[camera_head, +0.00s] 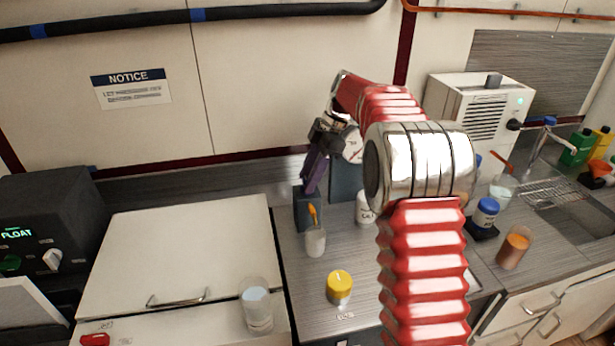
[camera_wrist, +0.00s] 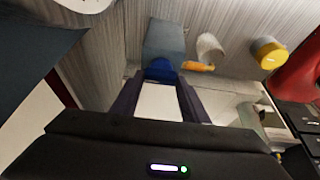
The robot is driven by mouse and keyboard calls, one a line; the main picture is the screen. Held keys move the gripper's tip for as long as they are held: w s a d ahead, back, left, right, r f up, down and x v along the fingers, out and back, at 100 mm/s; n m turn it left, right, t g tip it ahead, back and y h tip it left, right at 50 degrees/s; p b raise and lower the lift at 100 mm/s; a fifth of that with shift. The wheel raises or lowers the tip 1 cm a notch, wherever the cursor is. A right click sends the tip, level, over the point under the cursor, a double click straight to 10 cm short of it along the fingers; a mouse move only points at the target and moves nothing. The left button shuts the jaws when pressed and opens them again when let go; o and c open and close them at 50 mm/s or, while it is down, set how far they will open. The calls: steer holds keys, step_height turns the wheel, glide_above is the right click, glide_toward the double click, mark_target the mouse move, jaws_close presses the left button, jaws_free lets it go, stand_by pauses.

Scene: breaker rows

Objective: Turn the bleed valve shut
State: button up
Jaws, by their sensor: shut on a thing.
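My gripper (camera_head: 314,172) points down with its purple fingers just above a blue-grey block (camera_head: 306,211) on the counter. In the wrist view, my gripper (camera_wrist: 160,100) is shut on a white piece (camera_wrist: 160,104). A rounded blue part (camera_wrist: 161,70) shows just beyond it, against the block (camera_wrist: 164,42). I cannot tell whether the white and blue parts are one thing, or whether they are the bleed valve. A yellow knob-like top (camera_head: 339,284) stands apart on the counter, with a small unreadable label in front; it also shows in the wrist view (camera_wrist: 270,54).
A glass beaker (camera_head: 257,306) stands on the left. A white bottle (camera_head: 364,208) is nearby. My red arm hides part of the counter.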

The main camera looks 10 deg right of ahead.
steer(key=shift+d, duration=0.1)
steer(key=o, duration=1.1)
steer(key=shift+c, duration=0.2)
steer(key=v, duration=1.3)
steer(key=shift+r, duration=0.3)
